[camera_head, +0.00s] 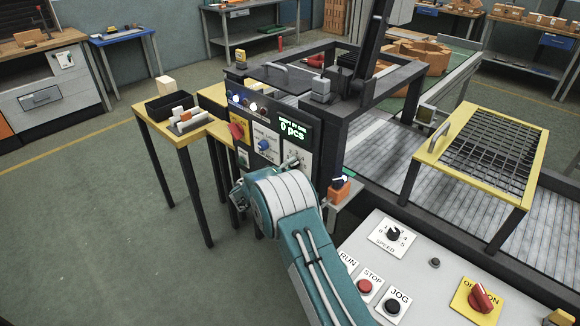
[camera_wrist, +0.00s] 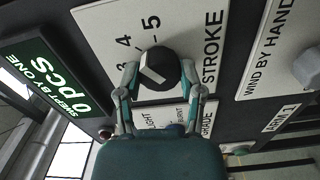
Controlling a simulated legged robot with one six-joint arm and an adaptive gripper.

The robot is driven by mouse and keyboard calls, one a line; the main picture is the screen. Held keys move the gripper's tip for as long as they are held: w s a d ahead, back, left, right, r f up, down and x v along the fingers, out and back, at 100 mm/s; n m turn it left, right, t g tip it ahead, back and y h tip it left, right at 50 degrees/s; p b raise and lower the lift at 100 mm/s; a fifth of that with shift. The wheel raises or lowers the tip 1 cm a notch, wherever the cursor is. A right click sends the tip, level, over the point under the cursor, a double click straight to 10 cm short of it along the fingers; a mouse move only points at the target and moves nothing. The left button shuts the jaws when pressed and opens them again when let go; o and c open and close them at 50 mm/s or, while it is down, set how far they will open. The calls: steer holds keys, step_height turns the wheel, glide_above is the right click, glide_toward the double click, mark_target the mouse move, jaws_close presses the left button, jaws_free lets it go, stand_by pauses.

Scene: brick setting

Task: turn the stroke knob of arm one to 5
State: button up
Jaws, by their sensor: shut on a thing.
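The stroke knob (camera_wrist: 157,68) is a round black knob with a white mark, on a white plate (camera_wrist: 100,20) lettered STROKE in the wrist view. The numbers 3, 4 and 5 show beside and above it; other numbers are hidden or out of view. I cannot tell exactly which number the white mark points to. My gripper (camera_wrist: 158,76) has a finger on each side of the knob and is shut on it. An ARM 1 label (camera_wrist: 285,118) sits to the right. In the head view my arm hides much of the panel's lower part.
A WIND BY HAND plate (camera_wrist: 270,55) with a grey knob is to the right. A green display (camera_head: 292,131) reads 0 pcs. A red button (camera_head: 237,131) and a blue knob (camera_head: 264,145) are on the panel. A yellow side table (camera_head: 155,125) stands left; open floor lies before it.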

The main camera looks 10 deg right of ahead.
steer(key=m, duration=0.4)
steer(key=shift+f, duration=0.3)
steer(key=shift+s+f+m, duration=0.1)
steer(key=shift+f+m, duration=0.05)
steer(key=shift+m, duration=1.55)
steer(key=shift+d, duration=0.1)
steer(key=o, duration=1.2)
steer(key=shift+c, duration=0.2)
steer(key=shift+r, duration=0.2)
steer(key=shift+s+a, duration=0.2)
steer(key=shift+a, duration=0.35)
steer(key=v, duration=1.1)
